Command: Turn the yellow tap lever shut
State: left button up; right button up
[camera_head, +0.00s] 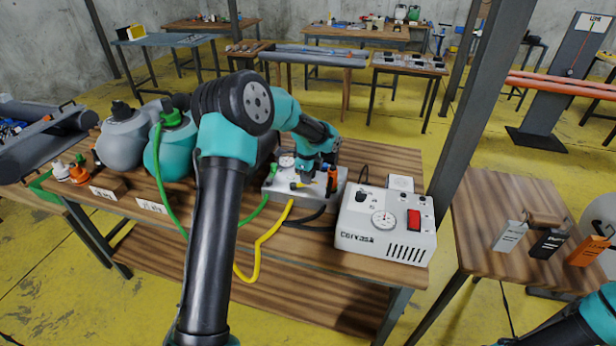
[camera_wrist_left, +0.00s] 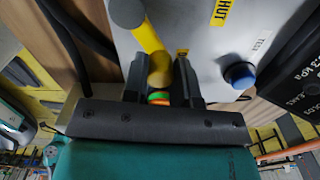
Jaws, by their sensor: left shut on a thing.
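The yellow tap lever (camera_wrist_left: 148,42) sits on a grey panel in the left wrist view. My left gripper (camera_wrist_left: 160,84) is shut on the lever, with one dark finger on each side of it. Green and orange bands show low between the fingers. A yellow label ending in "HUT" (camera_wrist_left: 226,12) is on the panel to the right. In the head view my left gripper (camera_head: 307,176) reaches down onto the grey tap box (camera_head: 272,188), and a bit of yellow lever (camera_head: 295,186) shows beside it. My right gripper is out of view; only part of that arm shows at bottom right.
A blue button (camera_wrist_left: 239,75) marked TEST is right of the lever. A white pump unit (camera_head: 386,225) stands right of the box. A metal post (camera_head: 480,110) rises at right.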

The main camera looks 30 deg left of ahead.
pick_arm(q)
jog(key=shift+a+n, duration=0.1)
jog(key=shift+n, duration=0.2)
jog(key=n, duration=0.1)
jog(key=w+a+n, duration=0.1)
jog(key=n, duration=0.1)
jog(key=shift+a, duration=0.1)
jog(key=n, duration=0.1)
jog(key=a+n, duration=0.1)
jog(key=shift+w+n, duration=0.2)
jog(key=shift+n, duration=0.1)
jog(key=a+n, duration=0.1)
jog(key=n, duration=0.1)
jog(key=shift+w+a+n, duration=0.1)
jog(key=shift+a+n, duration=0.05)
jog(key=shift+n, duration=0.25)
jog(key=shift+a+n, duration=0.35)
jog(key=shift+n, duration=0.4)
jog(key=shift+a+n, duration=0.35)
jog(key=shift+n, duration=0.4)
jog(key=o, duration=0.9)
